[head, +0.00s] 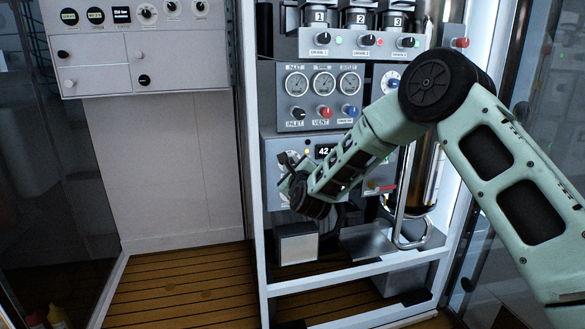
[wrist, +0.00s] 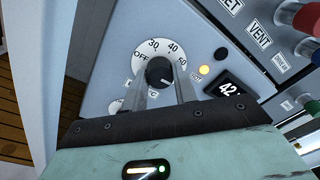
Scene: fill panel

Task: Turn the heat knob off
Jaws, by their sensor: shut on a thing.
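The heat knob (wrist: 158,68) is black and sits on a round white dial marked OFF, 30, 40 and a further number, in the wrist view. My gripper (wrist: 161,82) has one finger on each side of the knob and is shut on it. A small pale line shows on the knob's face, but I cannot tell surely which mark it points to. Beside the dial are a lit amber lamp (wrist: 204,70) and a dark display (wrist: 232,88) reading 42. In the head view my gripper (head: 290,178) is at the panel's lower left and hides most of the dial.
Above is a gauge panel (head: 266,95) with black, red and blue knobs along its bottom. Drain switches (head: 323,38) sit higher up. A metal box (head: 297,243) stands below my gripper.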

